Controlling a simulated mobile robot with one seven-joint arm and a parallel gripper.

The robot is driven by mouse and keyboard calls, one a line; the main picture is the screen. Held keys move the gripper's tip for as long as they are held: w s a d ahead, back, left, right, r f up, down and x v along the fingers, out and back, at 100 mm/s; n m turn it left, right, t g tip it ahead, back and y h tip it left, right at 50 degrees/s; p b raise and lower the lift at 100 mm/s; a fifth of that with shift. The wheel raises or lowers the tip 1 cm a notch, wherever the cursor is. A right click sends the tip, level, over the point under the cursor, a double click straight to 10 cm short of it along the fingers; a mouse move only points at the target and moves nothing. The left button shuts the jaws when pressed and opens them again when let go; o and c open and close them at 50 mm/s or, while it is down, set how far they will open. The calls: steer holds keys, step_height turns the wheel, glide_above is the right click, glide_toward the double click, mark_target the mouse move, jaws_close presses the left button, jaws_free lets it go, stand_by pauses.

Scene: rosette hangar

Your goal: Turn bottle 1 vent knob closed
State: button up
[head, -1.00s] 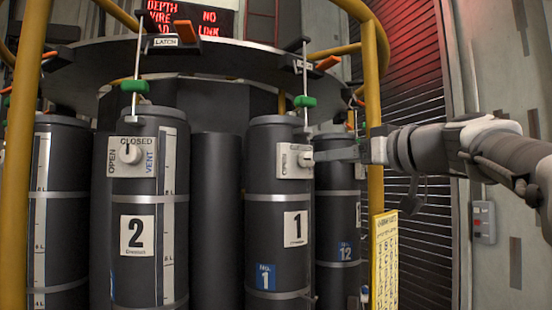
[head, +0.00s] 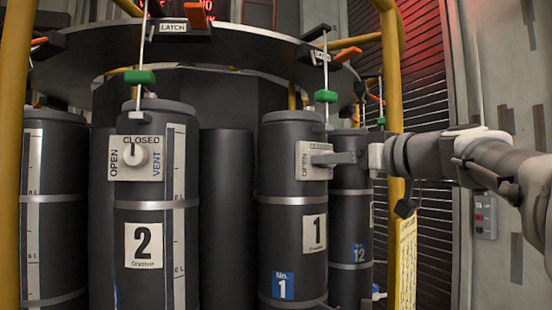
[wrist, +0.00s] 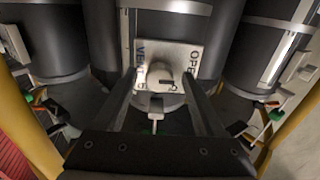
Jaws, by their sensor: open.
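Bottle 1 (head: 291,229) is a dark grey cylinder with a "1" label, right of centre in the head view. Its pale vent plate (head: 306,173) reads OPEN and CLOSED; the gripper covers the knob there. In the wrist view the plate (wrist: 187,56) appears upside down, with VENT left and OPEN right. The pale round vent knob (wrist: 160,74) sits between my fingertips. My gripper (head: 325,159) is open and reaches in from the right; its fingers (wrist: 159,80) straddle the knob in the wrist view. I cannot tell whether they touch it, or clearly read the knob's pointing direction.
Bottle 2 (head: 143,275) stands to the left with its own vent knob (head: 136,156). Bottle 12 (head: 349,265) stands close behind on the right. A yellow post (head: 391,60) rises near my arm. A dark round plate (head: 240,45) with latches overhangs the bottles.

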steer(key=shift+w+a, duration=0.1)
steer(key=shift+w, duration=0.05)
jaws_close()
stand_by(0.4)
